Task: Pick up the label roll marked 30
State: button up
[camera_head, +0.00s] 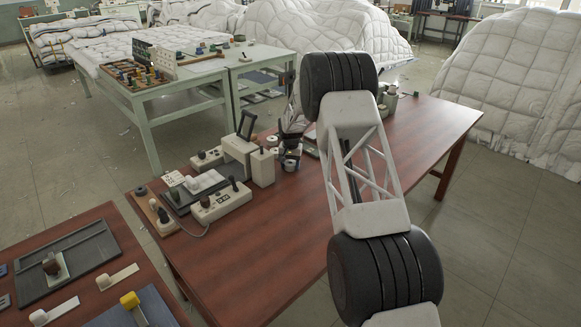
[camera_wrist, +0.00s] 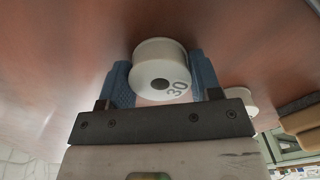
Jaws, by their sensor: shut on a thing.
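The label roll marked 30 (camera_wrist: 160,60) is a white roll with a dark hole in its face and the number 30 printed beside it. In the wrist view it sits between the two blue fingers of my gripper (camera_wrist: 162,85), which are shut on its sides. The reddish wooden table (camera_wrist: 60,50) shows behind it; I cannot tell whether the roll touches the table.
Another white roll (camera_wrist: 240,99) lies to the right in the wrist view. Beige control boxes (camera_head: 221,201) and a dark tray (camera_head: 183,196) crowd the table's left end. A green-legged table (camera_head: 150,100) stands behind. White quilted heaps (camera_head: 515,85) fill the back right. The table's front part is clear.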

jog(key=shift+r, duration=0.25)
jog(key=shift+r, duration=1.5)
jog(key=shift+s+r, duration=0.1)
jog(key=shift+s, duration=0.1)
jog(key=s+d, duration=0.1)
jog(key=s, duration=0.4)
jog(key=s+d+r, duration=0.1)
jog(key=s, duration=0.4)
jog(key=s+d, duration=0.1)
jog(key=s, duration=0.4)
jog(key=shift+s+r, duration=0.15)
jog(key=shift+r, duration=0.05)
